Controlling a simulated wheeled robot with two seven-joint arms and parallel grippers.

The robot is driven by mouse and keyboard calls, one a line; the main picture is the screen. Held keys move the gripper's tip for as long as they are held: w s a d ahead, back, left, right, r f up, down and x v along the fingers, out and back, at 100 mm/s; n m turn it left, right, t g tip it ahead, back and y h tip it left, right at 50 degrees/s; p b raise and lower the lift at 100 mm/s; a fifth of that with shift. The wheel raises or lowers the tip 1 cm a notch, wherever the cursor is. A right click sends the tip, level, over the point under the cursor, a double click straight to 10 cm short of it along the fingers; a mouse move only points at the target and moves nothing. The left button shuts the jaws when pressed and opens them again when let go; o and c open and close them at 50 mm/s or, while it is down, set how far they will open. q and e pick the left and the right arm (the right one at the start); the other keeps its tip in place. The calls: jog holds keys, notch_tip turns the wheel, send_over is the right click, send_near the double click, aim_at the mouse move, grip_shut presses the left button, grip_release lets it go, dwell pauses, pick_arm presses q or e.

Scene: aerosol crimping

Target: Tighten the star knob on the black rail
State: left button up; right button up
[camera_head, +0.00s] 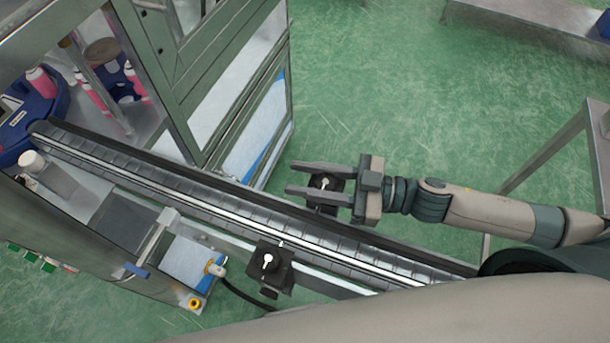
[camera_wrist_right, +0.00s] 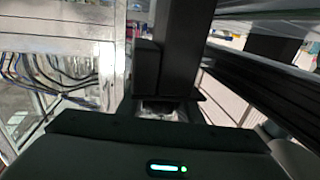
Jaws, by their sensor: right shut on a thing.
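The black rail (camera_head: 222,186) runs diagonally from upper left to lower right in the head view; it seems to show at the right of the wrist view (camera_wrist_right: 262,88). My right gripper (camera_head: 292,178) is at the rail's far side, its two fingers on either side of a black knob (camera_head: 325,183) with a pale mark on top. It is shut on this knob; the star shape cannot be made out. A similar black block with a white-marked knob (camera_head: 268,261) sits on the rail's near side, apart from the gripper. My left gripper is not in view.
A glass-sided machine frame (camera_head: 215,110) stands behind the rail, with pink cans (camera_head: 92,98) inside at left. A white cylinder (camera_head: 32,160) stands near the rail's left end. A black cable (camera_head: 245,298) hangs below. Green floor is open beyond the gripper.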

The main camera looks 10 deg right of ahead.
jog(key=o, duration=1)
jog(key=shift+o, duration=0.2)
jog(key=shift+d, duration=0.15)
jog(key=shift+s+d+f+b, duration=0.1)
jog(key=shift+s+d+b, duration=0.2)
jog(key=shift+d+b, duration=0.15)
jog(key=b+v, duration=0.3)
jog(key=v, duration=0.4)
jog(key=shift+d, duration=0.15)
jog(key=b, duration=0.1)
send_near(336, 186)
jog(key=shift+w+a, duration=0.6)
jog(key=shift+p+v, duration=0.3)
jog(key=shift+v, duration=1.2)
